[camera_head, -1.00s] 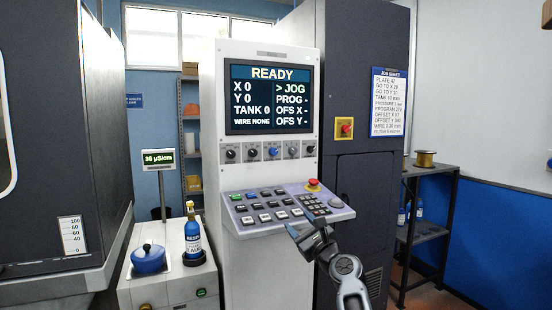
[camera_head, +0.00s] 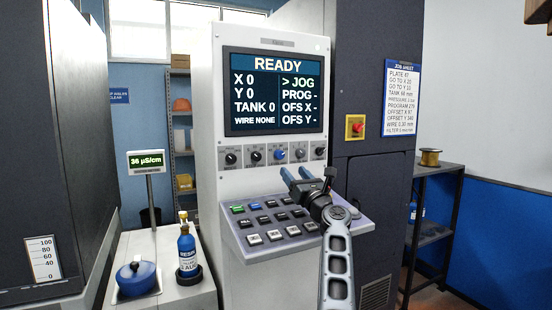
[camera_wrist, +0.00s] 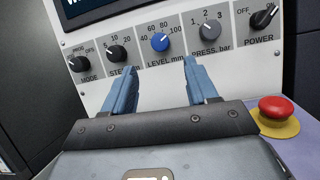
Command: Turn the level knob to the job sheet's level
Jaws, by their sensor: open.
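The blue level knob (camera_wrist: 159,42), labelled "LEVEL mm" with marks 40, 60, 80 and 100, sits mid-row on the white console; in the head view it is the blue knob (camera_head: 280,154). Its pointer is too small to read surely. My gripper (camera_wrist: 161,68) is open and empty, its two blue fingers apart below the knob, not around it. In the head view my gripper (camera_head: 307,174) is in front of the console, over the key panel. The job sheet (camera_head: 402,97) hangs on the dark cabinet; its tank line looks like 60 mm, but the print is small.
Dark knobs flank it: mode (camera_wrist: 78,63), step (camera_wrist: 117,53), pressure (camera_wrist: 209,32) and power (camera_wrist: 263,18). A red stop button (camera_wrist: 277,108) is right of my gripper. The screen (camera_head: 275,92) reads READY, TANK 0. The key panel (camera_head: 248,235) juts out below.

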